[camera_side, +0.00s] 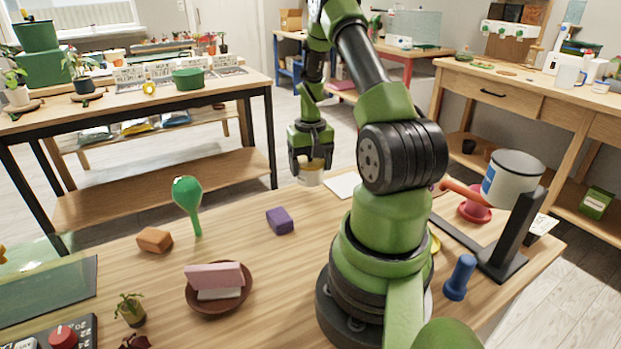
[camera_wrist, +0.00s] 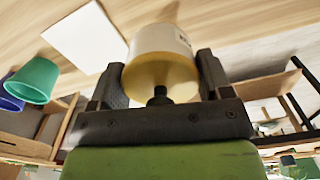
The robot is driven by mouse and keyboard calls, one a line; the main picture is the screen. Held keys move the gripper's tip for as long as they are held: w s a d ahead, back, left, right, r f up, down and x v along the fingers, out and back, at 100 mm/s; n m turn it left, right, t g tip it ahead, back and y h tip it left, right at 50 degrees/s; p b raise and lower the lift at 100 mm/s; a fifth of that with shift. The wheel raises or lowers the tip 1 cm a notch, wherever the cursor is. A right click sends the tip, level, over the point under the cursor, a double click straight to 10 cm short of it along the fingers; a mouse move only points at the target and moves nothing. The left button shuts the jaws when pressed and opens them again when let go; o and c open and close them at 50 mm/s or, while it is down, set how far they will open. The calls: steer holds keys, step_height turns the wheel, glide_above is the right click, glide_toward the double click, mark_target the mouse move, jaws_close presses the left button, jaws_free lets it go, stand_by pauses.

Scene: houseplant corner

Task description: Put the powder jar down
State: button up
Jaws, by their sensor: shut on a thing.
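My gripper (camera_side: 310,163) is shut on a powder jar, its fingers on either side of the jar. The jar (camera_side: 311,177) is a pale cylinder with a yellowish band at the top, upright near the far edge of the wooden table. In the wrist view the jar (camera_wrist: 162,62) sits between the two dark fingers of my gripper (camera_wrist: 160,78), showing a white side with a small dark mark and a tan end. I cannot tell whether its base touches the table.
A white sheet (camera_side: 342,185) lies just right of the jar; a purple block (camera_side: 280,220) lies nearer. An orange block (camera_side: 155,240), a green bulb-shaped tool (camera_side: 188,197) and a brown saucer (camera_side: 220,303) with a pink-and-white block stand left.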

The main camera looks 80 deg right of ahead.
mark_target(311, 178)
steer(key=shift+f, duration=1.75)
steer(key=shift+f, duration=0.1)
steer(key=o, duration=1.5)
steer(key=shift+c, duration=0.2)
